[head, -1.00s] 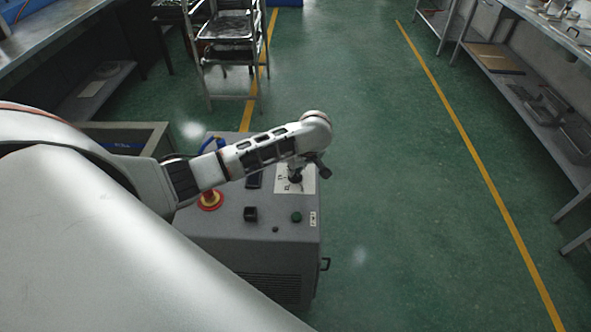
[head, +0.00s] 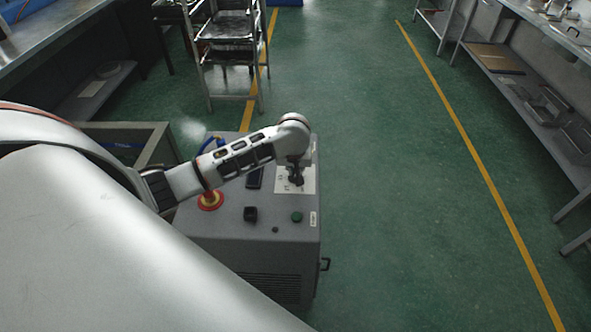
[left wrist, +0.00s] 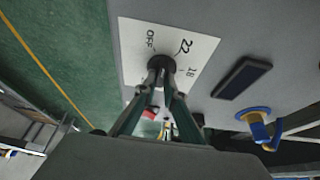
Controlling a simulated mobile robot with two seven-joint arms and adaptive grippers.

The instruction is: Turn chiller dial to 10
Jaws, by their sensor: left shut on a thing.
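The grey chiller (head: 265,240) stands in front of me. Its black dial (left wrist: 161,65) sits on a white label plate (left wrist: 190,42), where the marks OFF, 22 and 18 can be read in the left wrist view. My left gripper (head: 296,180) comes down over the dial from above. In the left wrist view its fingers (left wrist: 160,76) are closed on the dial. The fingers cover part of the plate, so a mark for 10 and the dial's pointer cannot be made out. My right gripper does not show.
On the chiller top are a red and yellow emergency knob (head: 211,203), a black switch (head: 250,214), a green button (head: 296,217) and a dark display (head: 255,180). A rack (head: 228,60) stands behind. The green floor to the right is open.

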